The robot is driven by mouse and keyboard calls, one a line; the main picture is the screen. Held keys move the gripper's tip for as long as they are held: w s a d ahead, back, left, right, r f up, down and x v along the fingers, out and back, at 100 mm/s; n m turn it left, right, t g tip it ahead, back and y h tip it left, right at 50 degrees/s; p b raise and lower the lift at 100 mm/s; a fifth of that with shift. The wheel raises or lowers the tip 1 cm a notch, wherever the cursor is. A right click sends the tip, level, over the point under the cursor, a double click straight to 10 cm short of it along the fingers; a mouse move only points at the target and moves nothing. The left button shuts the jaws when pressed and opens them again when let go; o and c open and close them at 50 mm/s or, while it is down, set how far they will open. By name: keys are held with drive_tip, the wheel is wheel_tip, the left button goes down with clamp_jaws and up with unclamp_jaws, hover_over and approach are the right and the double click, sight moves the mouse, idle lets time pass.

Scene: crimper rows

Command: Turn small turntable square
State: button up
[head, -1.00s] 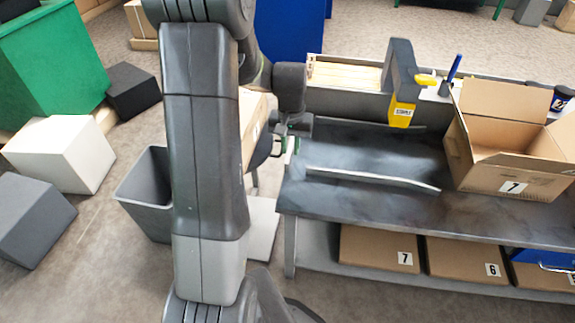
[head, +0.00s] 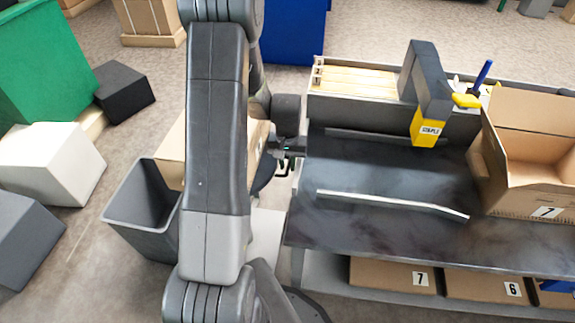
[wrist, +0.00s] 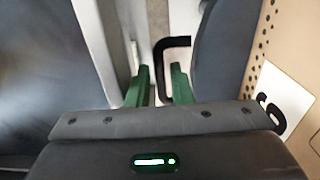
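A dark round-edged plate (head: 264,172), which looks like the small turntable, shows partly behind my arm at the bench's left end. A cardboard box (head: 257,140) stands on or above it. In the wrist view the plate's dark curved edge (wrist: 222,55) is right of my fingers, with the box (wrist: 284,62) and its partly cut-off number label beyond. A thin black bent handle (wrist: 172,42) sticks out near the plate. My gripper (wrist: 160,84) has its green fingers apart, with the handle appearing between them; contact cannot be told. In the head view my gripper (head: 284,154) is small beside the bench.
The dark workbench (head: 385,170) is close on the right, with a pale strip (head: 392,202), a yellow-tipped post tool (head: 425,125) and an open carton (head: 530,185). A grey bin (head: 140,212) stands left of my arm. Numbered boxes (head: 393,274) lie on the lower shelf.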

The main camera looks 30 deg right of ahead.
drive_tip(key=shift+f, duration=0.35)
clamp_jaws()
drive_tip(key=shift+s+a, duration=0.1)
